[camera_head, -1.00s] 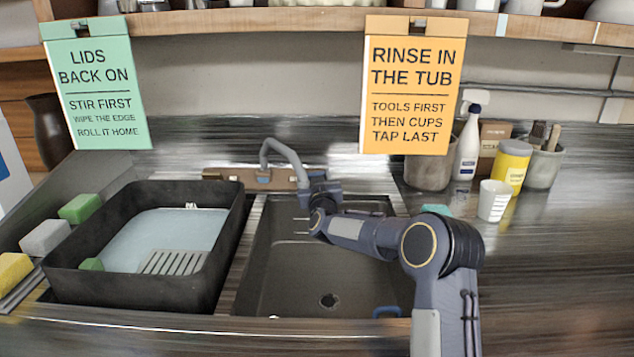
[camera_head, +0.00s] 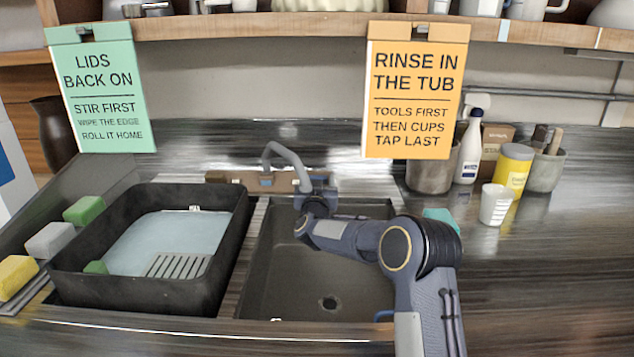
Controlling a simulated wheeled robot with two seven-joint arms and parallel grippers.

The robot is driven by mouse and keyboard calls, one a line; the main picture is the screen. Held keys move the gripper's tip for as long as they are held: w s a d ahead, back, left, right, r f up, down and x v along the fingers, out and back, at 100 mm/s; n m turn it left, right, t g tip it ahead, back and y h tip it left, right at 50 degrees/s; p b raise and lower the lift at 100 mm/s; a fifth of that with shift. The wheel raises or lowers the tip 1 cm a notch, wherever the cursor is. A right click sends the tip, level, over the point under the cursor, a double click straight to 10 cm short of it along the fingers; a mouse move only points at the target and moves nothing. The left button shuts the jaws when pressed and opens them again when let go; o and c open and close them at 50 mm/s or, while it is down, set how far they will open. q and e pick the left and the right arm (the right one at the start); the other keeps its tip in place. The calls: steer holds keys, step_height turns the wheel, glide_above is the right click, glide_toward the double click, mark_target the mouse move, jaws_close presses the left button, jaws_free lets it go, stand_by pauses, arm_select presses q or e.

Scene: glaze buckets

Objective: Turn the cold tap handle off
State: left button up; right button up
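The tap has a grey curved spout (camera_head: 289,155) above the back of the dark sink (camera_head: 285,280). Its brownish base plate (camera_head: 230,178) runs along the back wall and carries a small blue mark (camera_head: 265,182) below the spout. I cannot make out the cold handle clearly; my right gripper covers the right end of the base. My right arm comes in from the lower right across the sink. My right gripper (camera_head: 318,190) is at the back, just right of the spout's end. Its fingers are too small and covered to judge. My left gripper is out of view.
A black tub (camera_head: 62,280) with pale water and a grey rack stands left of the sink. Sponges (camera_head: 50,240) lie left of it. A white cup (camera_head: 496,204), yellow canister (camera_head: 513,168) and spray bottle (camera_head: 469,150) stand right. An orange sign (camera_head: 417,90) hangs above.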

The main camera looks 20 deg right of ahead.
steer(key=shift+o, duration=1.2)
